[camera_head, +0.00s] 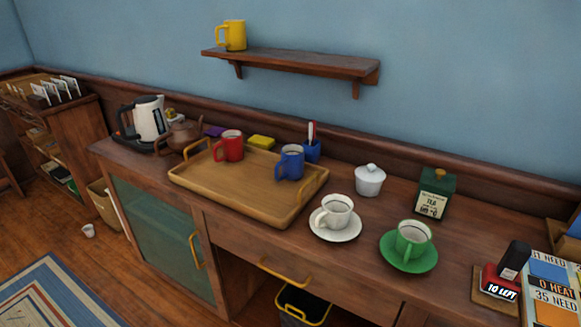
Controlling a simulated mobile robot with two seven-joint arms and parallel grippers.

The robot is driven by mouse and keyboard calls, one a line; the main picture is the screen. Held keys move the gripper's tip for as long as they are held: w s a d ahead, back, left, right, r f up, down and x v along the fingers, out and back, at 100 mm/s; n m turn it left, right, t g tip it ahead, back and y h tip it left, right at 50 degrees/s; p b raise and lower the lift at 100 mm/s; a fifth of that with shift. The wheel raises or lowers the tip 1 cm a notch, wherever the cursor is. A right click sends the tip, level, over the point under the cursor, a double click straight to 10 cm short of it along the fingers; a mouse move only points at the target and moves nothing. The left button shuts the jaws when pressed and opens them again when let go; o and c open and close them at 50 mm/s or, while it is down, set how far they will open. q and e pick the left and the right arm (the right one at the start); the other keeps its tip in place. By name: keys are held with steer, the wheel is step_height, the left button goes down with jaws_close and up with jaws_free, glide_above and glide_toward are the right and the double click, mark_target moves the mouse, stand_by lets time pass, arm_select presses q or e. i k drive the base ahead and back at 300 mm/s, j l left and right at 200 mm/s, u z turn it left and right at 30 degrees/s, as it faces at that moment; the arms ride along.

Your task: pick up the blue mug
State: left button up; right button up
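The blue mug (291,163) stands upright in the wooden tray (237,208) on the sideboard, toward the tray's right end. Its handle points left. A red mug (231,146) stands in the same tray to its left, with a clear gap between them. Neither of my grippers shows in the head view.
A white cup on a saucer (335,212), a green cup on a saucer (410,245), a lidded white pot (369,180) and a green tea tin (434,194) stand right of the tray. A blue pen holder (312,151) stands close behind the blue mug. A wall shelf (300,62) hangs above.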

mark_target(288, 166)
steer(key=i+j+z, duration=0.1)
steer(key=j, duration=0.25)
steer(key=i+j+z, duration=0.1)
steer(key=i+j, duration=0.3)
steer(key=j, duration=0.3)
steer(key=i+j+z, duration=0.15)
steer(key=j, duration=0.25)
